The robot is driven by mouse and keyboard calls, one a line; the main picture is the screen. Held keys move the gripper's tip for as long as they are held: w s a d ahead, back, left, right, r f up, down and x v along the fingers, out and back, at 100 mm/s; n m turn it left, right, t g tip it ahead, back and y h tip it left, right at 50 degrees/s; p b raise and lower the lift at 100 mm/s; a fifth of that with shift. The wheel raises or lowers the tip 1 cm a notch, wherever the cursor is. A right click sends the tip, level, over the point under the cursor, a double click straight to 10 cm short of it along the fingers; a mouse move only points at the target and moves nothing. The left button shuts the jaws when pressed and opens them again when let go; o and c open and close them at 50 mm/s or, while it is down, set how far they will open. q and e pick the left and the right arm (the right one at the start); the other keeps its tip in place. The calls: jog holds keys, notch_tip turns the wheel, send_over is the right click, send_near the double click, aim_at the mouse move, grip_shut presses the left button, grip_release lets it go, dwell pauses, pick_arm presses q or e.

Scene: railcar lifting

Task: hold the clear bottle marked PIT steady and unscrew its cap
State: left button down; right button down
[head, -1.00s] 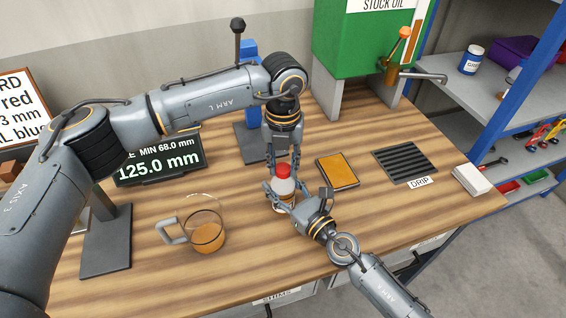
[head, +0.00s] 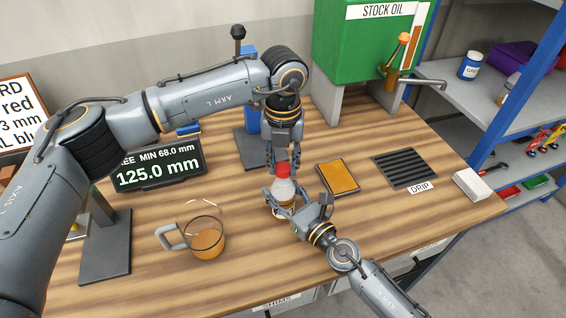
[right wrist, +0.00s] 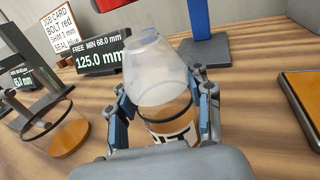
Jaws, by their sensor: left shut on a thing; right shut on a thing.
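The clear bottle (head: 284,190) stands on the bench with amber liquid low inside. Its lower body and a partly hidden dark-lettered label (right wrist: 176,137) show in the right wrist view. My right gripper (head: 283,204) is shut around the bottle's body from the front right. My left gripper (head: 283,164) points down from above and is shut on the red cap (head: 283,169). In the right wrist view the bottle's clear shoulder (right wrist: 160,75) fills the middle, and a red shape sits at the top edge.
A glass jug (head: 207,242) with amber liquid stands left of the bottle. An orange pad (head: 338,177) and a black drip grate (head: 405,168) lie to the right. A display (head: 158,166) reads 125.0 mm. The green stock oil tank (head: 365,45) stands behind. Bench at front right is clear.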

aim_at(283, 167)
pick_arm(q)
jog(key=shift+r, duration=2)
pick_arm(e)
jog(key=shift+c, duration=2.4)
grip_release()
